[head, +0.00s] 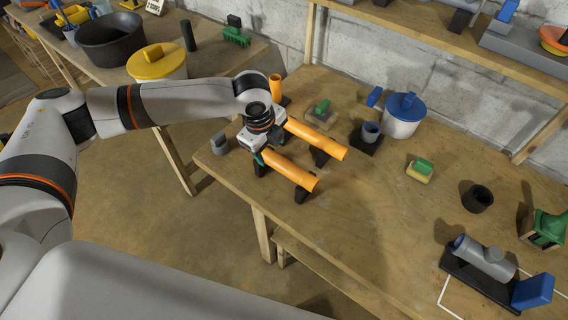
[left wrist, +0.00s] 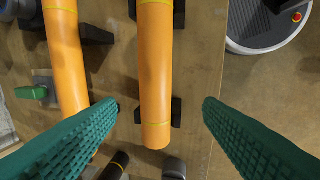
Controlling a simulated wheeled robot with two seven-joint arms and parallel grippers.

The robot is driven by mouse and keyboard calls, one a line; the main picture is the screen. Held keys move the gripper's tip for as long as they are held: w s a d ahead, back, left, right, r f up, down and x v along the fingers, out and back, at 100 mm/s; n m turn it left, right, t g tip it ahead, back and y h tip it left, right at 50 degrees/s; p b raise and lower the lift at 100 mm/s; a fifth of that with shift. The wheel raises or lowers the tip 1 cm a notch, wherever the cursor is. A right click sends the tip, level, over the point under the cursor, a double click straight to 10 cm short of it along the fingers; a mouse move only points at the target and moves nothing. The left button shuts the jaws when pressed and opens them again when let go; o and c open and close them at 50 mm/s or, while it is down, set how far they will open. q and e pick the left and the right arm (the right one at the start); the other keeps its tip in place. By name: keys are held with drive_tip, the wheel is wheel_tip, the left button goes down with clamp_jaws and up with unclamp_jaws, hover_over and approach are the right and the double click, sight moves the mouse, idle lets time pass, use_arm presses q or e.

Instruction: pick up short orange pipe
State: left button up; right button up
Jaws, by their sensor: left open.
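Two orange pipes lie side by side on black stands on the workbench: a nearer one (head: 293,171) and a farther one (head: 318,138). A much shorter orange piece (head: 276,86) stands upright behind them. My left gripper (head: 264,148) is over the left part of the lying pipes. In the left wrist view its green ribbed fingers (left wrist: 161,105) are open, one on each side of the nearer pipe (left wrist: 156,60), with gaps on both sides. The farther pipe (left wrist: 66,60) lies left of the left finger. My right gripper is not in view.
A grey cup (head: 220,144) stands near the bench's left edge. The middle front of the bench is clear.

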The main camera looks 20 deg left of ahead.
sight(273, 156)
use_arm(q)
drive_tip(key=shift+w+d+f+p, duration=0.1)
drive_tip(key=shift+w+f+p, duration=0.2)
drive_tip(key=shift+f, duration=0.85)
drive_tip(key=shift+w+a+f+p, duration=0.15)
drive_tip(key=shift+w+f, duration=0.2)
drive_tip(key=shift+f, duration=0.75)
drive_tip(key=shift+w+d+f+p, duration=0.2)
drive_tip(key=shift+w+f, duration=0.15)
drive_tip(key=shift+f, duration=0.8)
drive_tip(key=c, duration=1.1)
